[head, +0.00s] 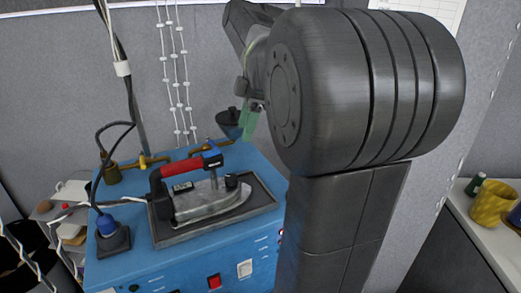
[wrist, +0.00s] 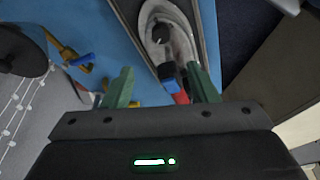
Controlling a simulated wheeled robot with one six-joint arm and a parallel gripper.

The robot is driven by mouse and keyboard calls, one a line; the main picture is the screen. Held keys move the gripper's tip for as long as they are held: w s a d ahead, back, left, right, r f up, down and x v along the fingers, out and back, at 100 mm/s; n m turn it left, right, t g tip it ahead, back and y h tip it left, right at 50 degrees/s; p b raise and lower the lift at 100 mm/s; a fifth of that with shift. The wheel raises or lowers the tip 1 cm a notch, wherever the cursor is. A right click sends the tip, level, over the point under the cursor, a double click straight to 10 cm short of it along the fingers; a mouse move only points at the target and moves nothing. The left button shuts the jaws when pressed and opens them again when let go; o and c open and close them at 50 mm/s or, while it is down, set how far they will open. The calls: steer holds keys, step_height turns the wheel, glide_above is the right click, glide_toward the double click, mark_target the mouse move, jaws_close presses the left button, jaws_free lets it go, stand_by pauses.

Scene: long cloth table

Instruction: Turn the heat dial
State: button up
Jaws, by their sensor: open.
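An iron (head: 210,207) with a red and black handle lies on a dark tray on top of a blue station. My gripper (head: 248,122) is above and behind the station's back right corner in the head view. Its green fingers are apart and empty in the wrist view (wrist: 162,87), with the handle's red and blue end between them in the picture.
The blue station (head: 200,266) has switches on its front. Brass pipes and a blue-handled valve (head: 212,156) run along its back edge. A yellow pot (head: 490,202) is on the right counter. White beaded strings hang behind.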

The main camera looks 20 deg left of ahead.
steer(key=w+a+n+g+h+p, duration=0.1)
steer(key=w+a+n+g+p, duration=0.15)
steer(key=n, duration=0.45)
steer(key=n+h+b, duration=0.1)
steer(key=n+b, duration=0.3)
steer(key=b, duration=0.1)
glide_toward(232, 176)
steer(key=shift+g, duration=0.25)
steer(key=x, duration=0.8)
steer(key=shift+w+f, duration=0.1)
steer(key=shift+f, duration=0.15)
steer(key=shift+c, duration=0.4)
steer(key=c, duration=0.9)
steer(key=shift+m+y, duration=0.4)
steer(key=shift+m, duration=1.3)
